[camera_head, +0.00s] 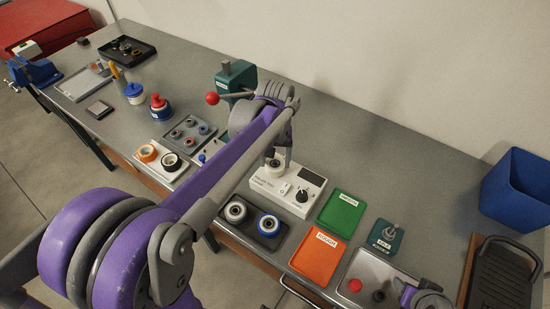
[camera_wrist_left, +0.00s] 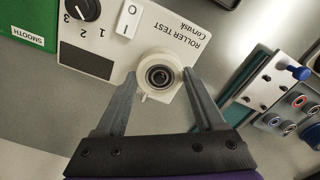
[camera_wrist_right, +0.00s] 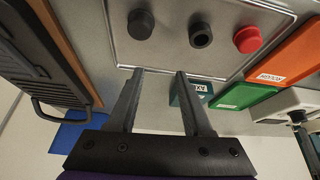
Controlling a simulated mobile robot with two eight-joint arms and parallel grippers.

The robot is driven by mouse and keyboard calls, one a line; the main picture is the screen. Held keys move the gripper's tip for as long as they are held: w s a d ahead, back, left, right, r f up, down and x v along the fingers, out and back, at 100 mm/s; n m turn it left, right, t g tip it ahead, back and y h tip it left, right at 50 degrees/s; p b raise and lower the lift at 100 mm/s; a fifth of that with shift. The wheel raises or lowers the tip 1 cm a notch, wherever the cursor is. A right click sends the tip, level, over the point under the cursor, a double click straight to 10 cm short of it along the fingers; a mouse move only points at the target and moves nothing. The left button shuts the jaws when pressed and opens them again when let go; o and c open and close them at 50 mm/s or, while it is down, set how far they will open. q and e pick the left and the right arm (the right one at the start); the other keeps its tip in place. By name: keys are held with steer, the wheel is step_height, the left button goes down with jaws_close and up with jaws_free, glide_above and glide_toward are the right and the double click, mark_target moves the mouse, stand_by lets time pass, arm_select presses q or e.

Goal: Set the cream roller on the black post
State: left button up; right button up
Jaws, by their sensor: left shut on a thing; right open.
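The cream roller (camera_wrist_left: 160,77), with a dark ringed centre, is between the fingertips of my left gripper (camera_wrist_left: 160,84). My left gripper (camera_head: 277,158) is shut on it at the white roller test box (camera_head: 262,184); the cream roller (camera_head: 273,168) shows just below the fingers in the head view. Whether the roller rests on the box or hangs just above it is hard to tell. No separate black post shows there; the roller hides the spot beneath it. My right gripper (camera_wrist_right: 160,73) is open and empty near the grey tray with the caps.
Two rollers sit in a dark tray (camera_head: 253,234) in front of the box. Green SMOOTH (camera_head: 342,211) and orange ROUGH (camera_head: 316,255) trays lie to its right. The grey tray (camera_wrist_right: 270,15) holds black and red caps. A blue bin (camera_head: 515,190) stands far right.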

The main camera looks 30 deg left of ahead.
mark_target(275, 161)
arm_select(q)
steer(key=o, duration=1.1)
steer(key=shift+r+p, duration=1.95)
steer(key=shift+r, duration=2.05)
step_height(275, 161, up, 3)
steer(key=shift+f+p, duration=0.1)
steer(key=shift+p, duration=0.3)
arm_select(e)
steer(key=w+r, duration=0.3)
steer(key=r, duration=0.4)
steer(key=shift+w+t, duration=0.3)
steer(key=shift+t, duration=0.1)
arm_select(q)
steer(key=s+d+f+m+t, duration=0.1)
steer(key=s+d+f+t, duration=0.1)
steer(key=s, duration=0.1)
steer(key=s+d+f+m+t, duration=0.2)
steer(key=s, duration=0.2)
steer(key=s+d+f+m+t, duration=0.2)
steer(key=s+d, duration=0.1)
steer(key=s, duration=0.1)
steer(key=shift+s+f, duration=0.15)
steer(key=shift+f, duration=0.1)
